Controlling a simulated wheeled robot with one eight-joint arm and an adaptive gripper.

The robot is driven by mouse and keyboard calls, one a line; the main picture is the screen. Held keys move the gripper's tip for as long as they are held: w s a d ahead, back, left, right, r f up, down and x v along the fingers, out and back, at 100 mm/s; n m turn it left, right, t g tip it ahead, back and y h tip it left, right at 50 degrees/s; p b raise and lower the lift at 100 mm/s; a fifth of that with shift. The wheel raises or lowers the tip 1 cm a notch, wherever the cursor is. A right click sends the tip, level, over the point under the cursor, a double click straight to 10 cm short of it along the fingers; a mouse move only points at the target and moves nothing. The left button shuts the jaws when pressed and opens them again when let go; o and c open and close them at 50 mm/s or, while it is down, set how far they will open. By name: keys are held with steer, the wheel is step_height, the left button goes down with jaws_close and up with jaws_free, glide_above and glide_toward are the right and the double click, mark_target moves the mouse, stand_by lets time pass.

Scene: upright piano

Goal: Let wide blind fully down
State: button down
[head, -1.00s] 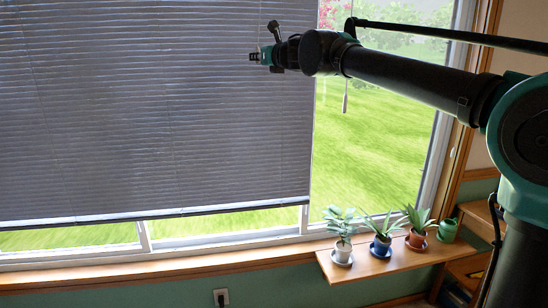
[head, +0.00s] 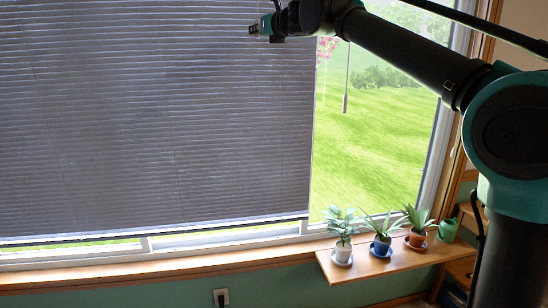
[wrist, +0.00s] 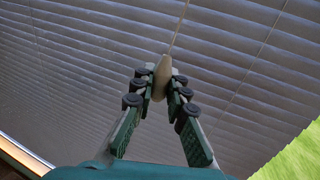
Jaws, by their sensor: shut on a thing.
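The wide grey blind (head: 150,130) hangs over the left and middle of the window, its slats closed. Its bottom rail (head: 180,229) is a little above the sill, with a narrow strip of grass and frame showing beneath. My gripper (head: 254,29) is at the top of the head view, in front of the blind's right part. In the wrist view, my gripper (wrist: 160,84) is shut on a pale tapered cord pull (wrist: 161,75), with its cord (wrist: 181,28) running up in front of the slats. The blind's top is out of view.
The wooden sill (head: 200,258) runs below the window. A small shelf (head: 375,264) at right holds several potted plants (head: 383,242) and a green watering can (head: 447,230). Another cord with a pull (head: 345,102) hangs before the uncovered right pane.

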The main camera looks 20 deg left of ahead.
steer(key=shift+r, duration=1.2)
steer(key=shift+r, duration=0.1)
step_height(320, 180, up, 9)
steer(key=shift+f, duration=0.1)
